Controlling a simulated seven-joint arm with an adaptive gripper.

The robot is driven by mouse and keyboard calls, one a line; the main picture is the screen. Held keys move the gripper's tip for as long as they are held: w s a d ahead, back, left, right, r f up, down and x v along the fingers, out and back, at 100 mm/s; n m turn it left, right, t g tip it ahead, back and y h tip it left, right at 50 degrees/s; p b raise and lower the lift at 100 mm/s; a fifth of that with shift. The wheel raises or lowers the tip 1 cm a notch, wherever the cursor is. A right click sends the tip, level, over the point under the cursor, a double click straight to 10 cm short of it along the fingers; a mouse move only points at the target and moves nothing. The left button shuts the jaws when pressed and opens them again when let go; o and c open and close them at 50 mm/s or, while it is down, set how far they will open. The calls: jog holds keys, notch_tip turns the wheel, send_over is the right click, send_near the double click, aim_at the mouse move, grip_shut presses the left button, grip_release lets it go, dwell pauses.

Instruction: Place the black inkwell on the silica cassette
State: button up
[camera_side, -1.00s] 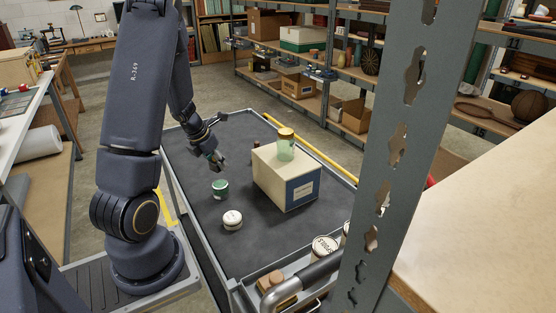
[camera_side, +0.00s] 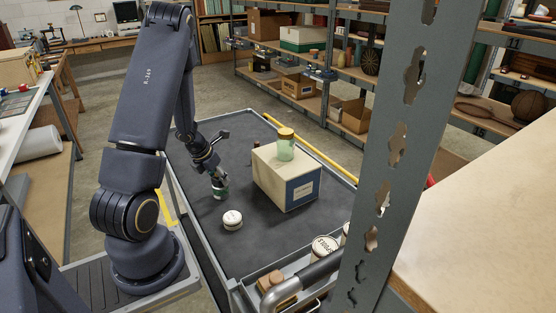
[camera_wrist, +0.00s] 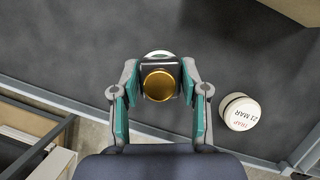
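The black inkwell (camera_wrist: 147,67) shows in the wrist view as a dark square body with a round brass cap, between my fingertips. My gripper (camera_wrist: 160,80) is shut on it. I cannot tell whether the inkwell touches the cassette.
A white round trap marked "21 MAR" (camera_wrist: 240,113) stands close by at the right, also in the side view (camera_side: 232,220). A cream box (camera_side: 270,180) carries a green jar with a gold lid (camera_side: 286,146). The trolley's rim (camera_side: 205,255) bounds the mat.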

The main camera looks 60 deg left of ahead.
jog(key=o, duration=0.3)
jog(key=shift+r, duration=0.15)
jog(key=v, duration=1.2)
jog(key=w+d+r+m+h, duration=0.1)
jog(key=w+d+r+m, duration=0.1)
jog(key=d+r+m, duration=0.35)
jog(key=w+d+r+m+t+h, duration=0.1)
jog(key=w+d+r+m, duration=0.1)
jog(key=d+m, duration=0.65)
jog(key=w+d+r+m+h, duration=0.1)
jog(key=w+d+r+m, duration=0.15)
jog(key=d+m, duration=0.45)
jog(key=s+d+r+m, duration=0.1)
jog(key=s+d+m, duration=0.1)
jog(key=m, duration=0.4)
jog(key=s+d+r+m, duration=0.2)
jog(key=d+m, duration=0.1)
jog(key=m, duration=0.4)
jog(key=s+d+r+m+y, duration=0.1)
jog(key=s+d+r+m, duration=0.1)
jog(key=m, duration=0.4)
jog(key=shift+s+d+r+m, duration=0.2)
jog(key=shift+s+d+m, duration=0.1)
jog(key=shift+s+d, duration=0.3)
